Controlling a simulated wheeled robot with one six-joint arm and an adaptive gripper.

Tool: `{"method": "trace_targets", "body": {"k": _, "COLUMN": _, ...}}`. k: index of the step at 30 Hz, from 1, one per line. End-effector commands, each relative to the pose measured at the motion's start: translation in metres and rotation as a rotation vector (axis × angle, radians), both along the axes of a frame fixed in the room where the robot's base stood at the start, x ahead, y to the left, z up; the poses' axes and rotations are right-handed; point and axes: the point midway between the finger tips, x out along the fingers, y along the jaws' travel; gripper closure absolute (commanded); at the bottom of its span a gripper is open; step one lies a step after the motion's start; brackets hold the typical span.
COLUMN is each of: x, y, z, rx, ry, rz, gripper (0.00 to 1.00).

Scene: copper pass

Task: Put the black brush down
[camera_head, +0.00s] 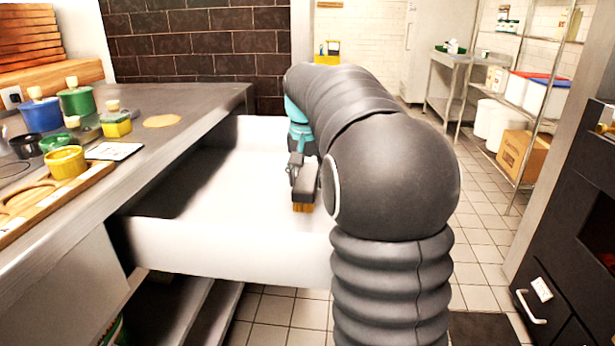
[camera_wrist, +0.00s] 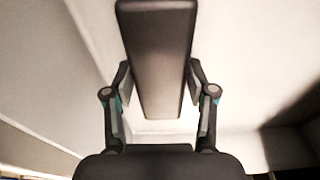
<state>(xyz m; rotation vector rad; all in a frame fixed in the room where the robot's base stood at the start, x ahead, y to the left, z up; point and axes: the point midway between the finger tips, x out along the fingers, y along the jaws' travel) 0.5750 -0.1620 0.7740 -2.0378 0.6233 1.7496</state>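The black brush (camera_head: 306,182) with amber bristles is over the inside of an open white drawer (camera_head: 220,250), near its right side. In the wrist view the brush (camera_wrist: 157,45) is a long dark block between the two fingers of my gripper (camera_wrist: 158,82). The fingers press on its sides, so my gripper is shut on it. In the camera_head view my arm hides much of my gripper and part of the drawer's right side. The bristles point down. I cannot tell whether they touch the drawer's bottom.
The drawer looks otherwise empty, with walls around it. The steel counter (camera_head: 190,112) on the left bears a blue pot (camera_head: 40,115), a green pot (camera_head: 77,102), a yellow ramekin (camera_head: 65,162) and a wooden board (camera_head: 60,197). A dark appliance (camera_head: 565,260) stands at the right.

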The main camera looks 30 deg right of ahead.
Motion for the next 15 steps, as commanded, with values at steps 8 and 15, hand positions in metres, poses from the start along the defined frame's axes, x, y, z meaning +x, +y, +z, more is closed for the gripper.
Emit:
{"method": "trace_targets", "body": {"k": 8, "x": 0.0, "y": 0.0002, "z": 0.0002, "rx": 0.001, "ry": 0.001, "rz": 0.0, "gripper": 0.21}}
{"method": "trace_targets", "body": {"k": 15, "x": -0.0004, "y": 0.0005, "z": 0.0091, "rx": 0.0, "ry": 0.0, "rz": 0.0, "gripper": 0.21}}
